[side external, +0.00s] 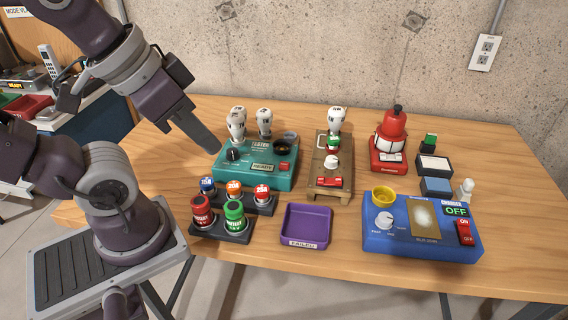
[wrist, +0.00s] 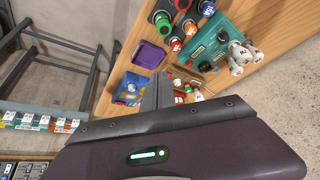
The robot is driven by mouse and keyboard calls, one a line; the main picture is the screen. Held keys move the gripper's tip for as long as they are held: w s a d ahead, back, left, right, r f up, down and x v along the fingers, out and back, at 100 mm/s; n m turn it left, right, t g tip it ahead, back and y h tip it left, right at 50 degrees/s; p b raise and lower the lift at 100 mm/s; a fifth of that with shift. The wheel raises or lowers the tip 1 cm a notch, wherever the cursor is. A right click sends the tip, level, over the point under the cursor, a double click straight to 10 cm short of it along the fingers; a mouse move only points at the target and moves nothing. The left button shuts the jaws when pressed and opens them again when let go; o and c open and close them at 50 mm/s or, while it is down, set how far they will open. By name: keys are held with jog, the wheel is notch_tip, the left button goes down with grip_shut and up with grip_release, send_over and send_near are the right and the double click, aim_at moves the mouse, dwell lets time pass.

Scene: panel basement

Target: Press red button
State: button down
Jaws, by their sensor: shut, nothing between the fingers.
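A teal panel box (side external: 258,176) sits on the table with a black knob and a small red button (side external: 284,166) at its right side. Other red controls are a red switch (side external: 330,181) on the wooden board and a red ON/OFF rocker (side external: 465,232) on the blue box. My gripper (side external: 212,150) is shut and empty, above and left of the teal box, apart from it. In the wrist view, the closed fingers of my gripper (wrist: 158,92) point toward the table. The teal box (wrist: 210,45) shows at the upper right there.
A rack of red, green, blue and orange cylinders (side external: 221,229) stands in front of the teal box. A purple tray (side external: 305,226) is beside it. White bulbs stand on the teal box and board. A red device (side external: 391,140) stands farther back. The table's right end is clear.

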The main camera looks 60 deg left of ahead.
dwell(0.3)
jog(key=w+a+r+m+t+y, duration=0.2)
jog(key=w+a+r+t+y, duration=0.15)
jog(key=w+a, duration=0.75)
jog(key=m+g+h, duration=0.2)
jog(key=m+h, duration=0.8)
jog(key=m, duration=0.5)
send_over(280, 164)
notch_tip(280, 164, down, 12)
jog(key=shift+y, duration=0.35)
jog(key=shift+f, duration=4.4)
